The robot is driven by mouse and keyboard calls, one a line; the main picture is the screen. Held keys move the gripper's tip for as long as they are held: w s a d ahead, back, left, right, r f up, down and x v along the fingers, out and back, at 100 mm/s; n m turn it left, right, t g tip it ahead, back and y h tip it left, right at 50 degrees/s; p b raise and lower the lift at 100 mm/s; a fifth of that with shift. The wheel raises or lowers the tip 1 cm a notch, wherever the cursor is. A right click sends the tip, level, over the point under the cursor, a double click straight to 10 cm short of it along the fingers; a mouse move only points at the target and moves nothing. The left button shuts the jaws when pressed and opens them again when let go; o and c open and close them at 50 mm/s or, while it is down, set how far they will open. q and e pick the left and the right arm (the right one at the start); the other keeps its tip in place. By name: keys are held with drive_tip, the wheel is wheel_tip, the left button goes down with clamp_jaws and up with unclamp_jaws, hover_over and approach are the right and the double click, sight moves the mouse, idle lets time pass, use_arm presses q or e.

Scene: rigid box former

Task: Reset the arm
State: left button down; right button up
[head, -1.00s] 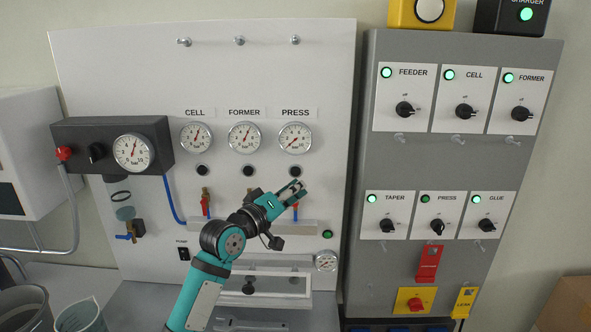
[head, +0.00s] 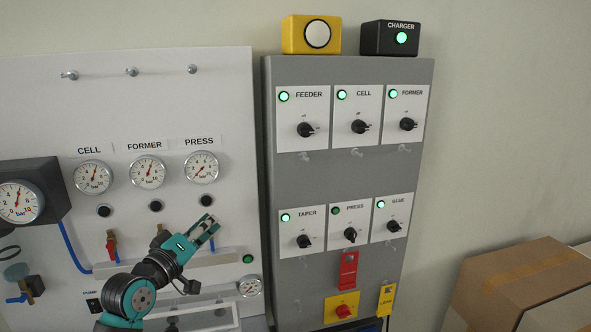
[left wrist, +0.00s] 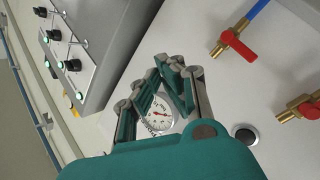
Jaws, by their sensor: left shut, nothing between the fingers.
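My left arm comes in from the lower left in the head view. Its teal left gripper (head: 208,228) is in front of the white gauge panel (head: 170,110), below the PRESS gauge (head: 202,167). The left gripper (left wrist: 166,72) also shows in the left wrist view, with its fingers drawn together and nothing between them. Behind the fingers there is a round gauge (left wrist: 160,115). Whether the fingers touch the panel cannot be told. My right gripper does not show.
A grey switch cabinet (head: 348,75) with black knobs and green lamps stands right of the gripper. Red-handled valves (left wrist: 236,45) are on the panel. A cardboard box (head: 530,275) sits at the lower right. The wall between cabinet and box is clear.

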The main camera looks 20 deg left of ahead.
use_arm(q)
drive_tip(key=s+d+f+m+g, duration=0.3)
drive_tip(key=s+d+f+g, duration=0.15)
drive_tip(key=f, duration=0.65)
drive_tip(key=s+d+f+m+g, duration=0.3)
drive_tip(key=s+d+f, duration=0.3)
drive_tip(key=f, duration=0.5)
drive_tip(key=s+d+f+m+g+y, duration=0.1)
drive_tip(key=s+d+f+m+g, duration=0.15)
drive_tip(key=s, duration=0.45)
drive_tip(key=s+d+f+m+g, duration=0.1)
drive_tip(key=s+f+g, duration=0.1)
drive_tip(key=s+f, duration=0.35)
drive_tip(key=s+d+f+m+g+y, duration=0.1)
drive_tip(key=s+d+f+g, duration=0.15)
drive_tip(key=s, duration=0.65)
wheel_tip(320, 180, down, 28)
drive_tip(key=s+g+b, duration=0.2)
drive_tip(key=b, duration=0.1)
drive_tip(key=s+a+f+b, duration=0.1)
drive_tip(key=s+f, duration=0.7)
drive_tip(key=f, duration=0.2)
drive_tip(key=s+a+f+b, duration=0.2)
drive_tip(key=s+f, duration=0.6)
drive_tip(key=f, duration=0.2)
drive_tip(key=shift+a+m+g, duration=0.3)
drive_tip(key=shift+m+g, duration=0.15)
drive_tip(key=shift+s, duration=0.1)
